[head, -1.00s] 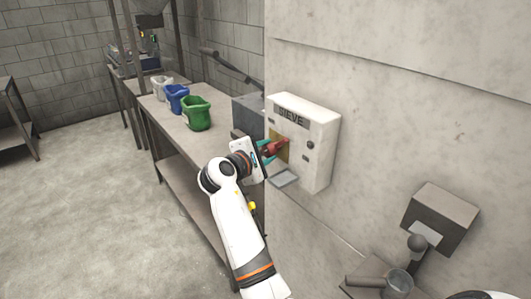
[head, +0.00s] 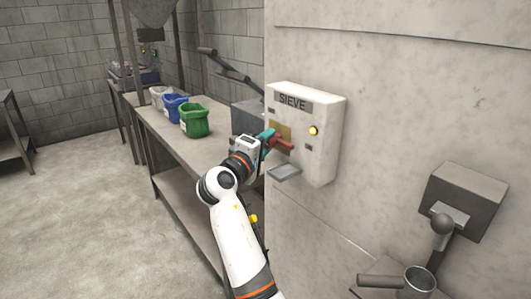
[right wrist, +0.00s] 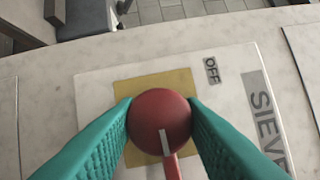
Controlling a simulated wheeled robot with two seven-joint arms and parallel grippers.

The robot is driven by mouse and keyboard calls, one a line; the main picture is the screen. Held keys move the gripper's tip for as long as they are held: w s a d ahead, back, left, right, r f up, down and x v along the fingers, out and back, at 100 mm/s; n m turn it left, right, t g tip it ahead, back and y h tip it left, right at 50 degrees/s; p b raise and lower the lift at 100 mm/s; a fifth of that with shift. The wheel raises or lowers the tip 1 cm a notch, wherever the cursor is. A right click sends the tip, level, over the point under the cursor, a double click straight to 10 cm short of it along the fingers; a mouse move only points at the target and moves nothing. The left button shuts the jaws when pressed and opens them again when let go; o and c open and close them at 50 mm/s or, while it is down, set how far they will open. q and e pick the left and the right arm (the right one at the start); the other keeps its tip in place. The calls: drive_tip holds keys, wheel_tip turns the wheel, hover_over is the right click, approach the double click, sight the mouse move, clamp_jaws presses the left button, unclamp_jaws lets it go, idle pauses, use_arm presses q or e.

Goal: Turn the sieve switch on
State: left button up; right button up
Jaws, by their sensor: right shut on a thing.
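The sieve box (head: 330,105) is a white panel on the pale wall, marked SIEVE. Its red switch (head: 284,145) sits on a yellow plate (right wrist: 182,84) and its handle points right and slightly down in the head view. My right gripper (head: 269,138) has teal fingers on both sides of the round red knob (right wrist: 160,108), and is shut on it. In the right wrist view a white line on the knob runs down to the red handle, away from the OFF label (right wrist: 211,70). The round lamp (head: 313,130) glows yellow. My left gripper is not in view.
A bench (head: 152,123) at left holds a white, a blue (head: 175,106) and a green bucket (head: 195,121). A small grey ledge (head: 285,172) juts out under the sieve box. A grey box with a lever (head: 443,224) is at lower right.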

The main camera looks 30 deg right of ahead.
idle(0.3)
drive_tip(key=o, duration=1)
drive_tip(key=shift+m, duration=0.3)
